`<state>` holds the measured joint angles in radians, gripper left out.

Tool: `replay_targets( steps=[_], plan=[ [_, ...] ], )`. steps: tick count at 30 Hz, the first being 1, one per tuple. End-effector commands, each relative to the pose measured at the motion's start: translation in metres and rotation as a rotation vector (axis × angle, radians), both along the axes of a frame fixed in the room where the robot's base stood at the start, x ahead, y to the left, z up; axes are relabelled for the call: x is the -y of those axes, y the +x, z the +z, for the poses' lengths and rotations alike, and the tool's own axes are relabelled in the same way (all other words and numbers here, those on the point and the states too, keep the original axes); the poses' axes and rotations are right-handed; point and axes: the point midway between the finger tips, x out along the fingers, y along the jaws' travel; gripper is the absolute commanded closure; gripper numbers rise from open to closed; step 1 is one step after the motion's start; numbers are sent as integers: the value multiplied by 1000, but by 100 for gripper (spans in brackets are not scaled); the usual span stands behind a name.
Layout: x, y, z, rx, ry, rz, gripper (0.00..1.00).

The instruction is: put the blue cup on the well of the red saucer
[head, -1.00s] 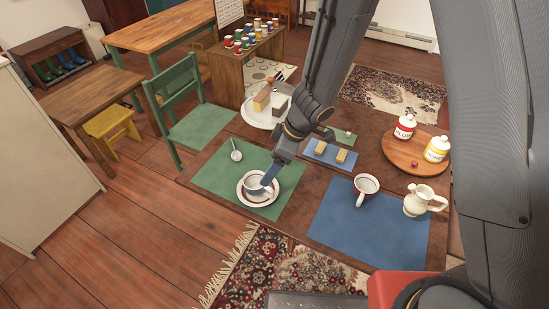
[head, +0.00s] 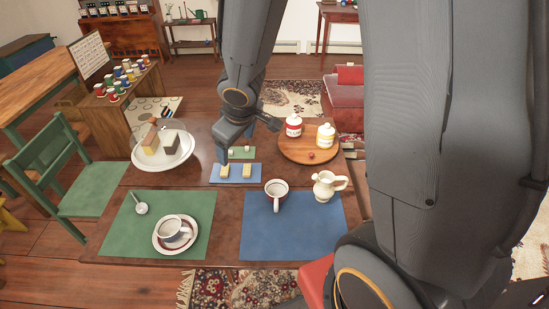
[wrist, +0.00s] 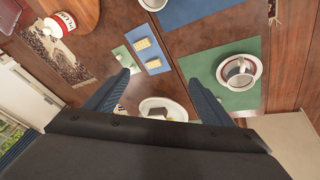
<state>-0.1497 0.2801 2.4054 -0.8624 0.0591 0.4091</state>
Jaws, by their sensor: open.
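The blue cup (head: 171,232), white with a blue-grey band, stands upright on the red saucer (head: 178,250), a white plate with a red ring. The cup covers most of the well; whether its base is fully inside the well I cannot tell. The wrist view also shows the cup (wrist: 239,68) and the saucer (wrist: 240,88) at the right, cup within the rim. My gripper (head: 250,145) is open and empty, up and away from the cup, above the far part of the table. Its two spread fingers (wrist: 160,76) show nothing between them.
A green placemat (head: 122,228) lies under the saucer, with a spoon (head: 141,208) beside it. A second cup (head: 276,195) and a pitcher (head: 327,187) stand at the blue mat (head: 290,235). A plate with blocks (head: 180,158) and a round board with jars (head: 310,155) lie behind.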

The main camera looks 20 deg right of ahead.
Motion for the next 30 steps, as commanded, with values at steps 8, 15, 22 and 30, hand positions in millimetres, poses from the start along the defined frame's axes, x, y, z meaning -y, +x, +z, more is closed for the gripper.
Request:
replay_targets(
  steps=[8, 15, 22, 30],
  plan=[
    [63, -80, 28, -144, 57, -409, 24],
    [61, -122, 35, -238, 146, -558, 24],
    [60, -127, 36, -250, 160, -574, 24],
    [60, -125, 24, -258, 157, -574, 24]
  ],
)
